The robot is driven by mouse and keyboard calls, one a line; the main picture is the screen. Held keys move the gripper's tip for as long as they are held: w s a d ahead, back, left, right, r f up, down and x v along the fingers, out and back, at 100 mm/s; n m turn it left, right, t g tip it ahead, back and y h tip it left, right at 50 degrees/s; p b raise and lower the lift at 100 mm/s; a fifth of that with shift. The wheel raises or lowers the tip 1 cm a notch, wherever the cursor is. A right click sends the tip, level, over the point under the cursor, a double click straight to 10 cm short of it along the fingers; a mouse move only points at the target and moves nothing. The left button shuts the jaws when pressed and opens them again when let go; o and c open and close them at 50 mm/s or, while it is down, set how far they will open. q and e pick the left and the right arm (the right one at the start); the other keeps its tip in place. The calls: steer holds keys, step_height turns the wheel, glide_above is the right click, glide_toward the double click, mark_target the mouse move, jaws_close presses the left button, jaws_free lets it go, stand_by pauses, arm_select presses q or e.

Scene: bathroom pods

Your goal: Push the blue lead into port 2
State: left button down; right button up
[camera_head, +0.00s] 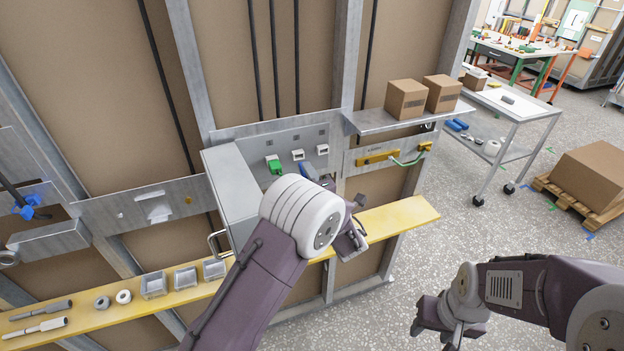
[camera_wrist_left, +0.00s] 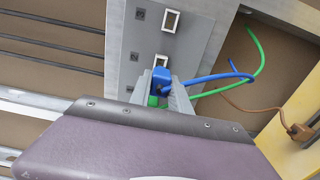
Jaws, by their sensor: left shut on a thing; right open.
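The blue lead's plug (camera_wrist_left: 160,78) is between the fingertips of my left gripper (camera_wrist_left: 165,92), which is shut on it. Its blue cable (camera_wrist_left: 215,77) runs off to the right. The plug is just below the white-framed middle port (camera_wrist_left: 162,60) in the wrist view; I cannot tell whether they touch. In the head view this port (camera_head: 298,154) is between the port with the green plug (camera_head: 274,165) and an empty right port (camera_head: 322,149). My left wrist hides most of its gripper there. My right gripper (camera_head: 436,322) is open and empty above the floor.
A grey open cabinet door (camera_head: 232,190) stands left of the ports. A shelf with two cardboard boxes (camera_head: 405,99) juts out at right. Below is a yellow ledge (camera_head: 400,216). Green and brown cables (camera_wrist_left: 240,100) hang beside the panel.

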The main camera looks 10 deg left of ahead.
arm_select(q)
steer(key=shift+w+a+r, duration=0.1)
steer(key=shift+w+a, duration=0.05)
steer(key=shift+w, duration=0.55)
steer(key=shift+w+a, duration=0.3)
steer(key=shift+a, duration=0.2)
steer(key=shift+d, duration=0.1)
steer(key=shift+d, duration=0.1)
steer(key=shift+p, duration=0.5)
steer(key=shift+x, duration=1.35)
steer(key=c, duration=1.1)
jaws_free()
steer(key=shift+c, duration=0.2)
